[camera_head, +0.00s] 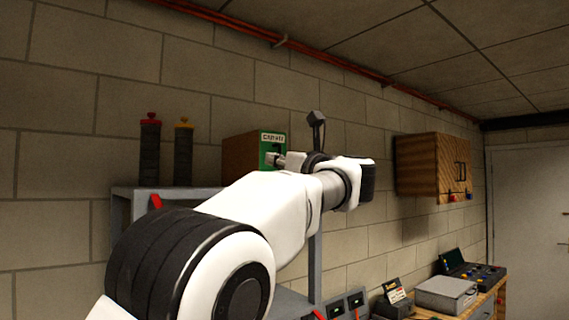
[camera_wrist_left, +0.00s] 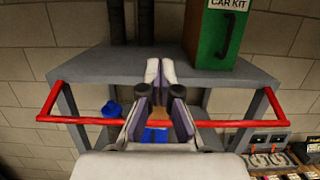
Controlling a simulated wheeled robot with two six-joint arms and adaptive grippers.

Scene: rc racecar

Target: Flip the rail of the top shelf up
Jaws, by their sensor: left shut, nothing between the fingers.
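The top shelf (camera_wrist_left: 90,62) is a grey board on grey legs. Its red rail (camera_wrist_left: 225,123) is a U-shaped bar hinged near the front legs. In the left wrist view it runs across the picture below the shelf's front edge. In the head view my arm hides most of the rail, and only a short red piece (camera_head: 156,201) shows at the shelf's left end. My left gripper (camera_wrist_left: 160,72) is shut and empty. In the wrist view its fingers cross over the middle of the rail; I cannot tell if they touch it. It also shows in the head view (camera_head: 273,158).
A green car kit box (camera_head: 273,148) and two dark cylinders with red (camera_head: 151,118) and yellow (camera_head: 184,124) caps stand on the top shelf. Blue items (camera_wrist_left: 112,109) sit lower down. A wooden wall cabinet (camera_head: 425,168) and a workbench with a grey case (camera_head: 446,293) are at right.

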